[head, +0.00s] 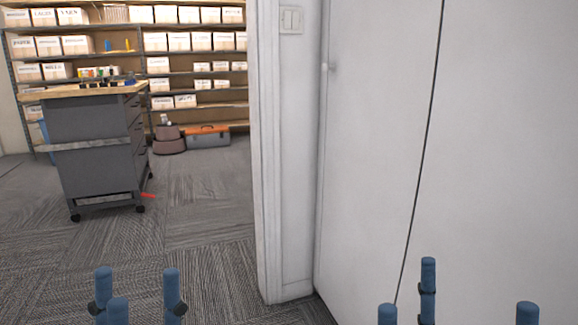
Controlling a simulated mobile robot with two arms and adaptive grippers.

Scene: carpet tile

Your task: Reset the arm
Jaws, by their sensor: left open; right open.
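My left gripper (137,291) shows at the bottom left of the head view, with its blue fingers pointing up and spread apart. Nothing is between them. My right gripper (455,297) shows at the bottom right, also with blue fingers spread and empty. Both stand in front of the carpet and wall, apart from any object. The arms behind the fingers are below the picture edge and hidden.
A white wall edge (272,150) and a white door panel (380,130) fill the right side. A grey wheeled cabinet (90,160) stands at the left. Shelves with boxes (190,90) and a toolbox (208,139) are behind. Carpet (200,220) is clear between.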

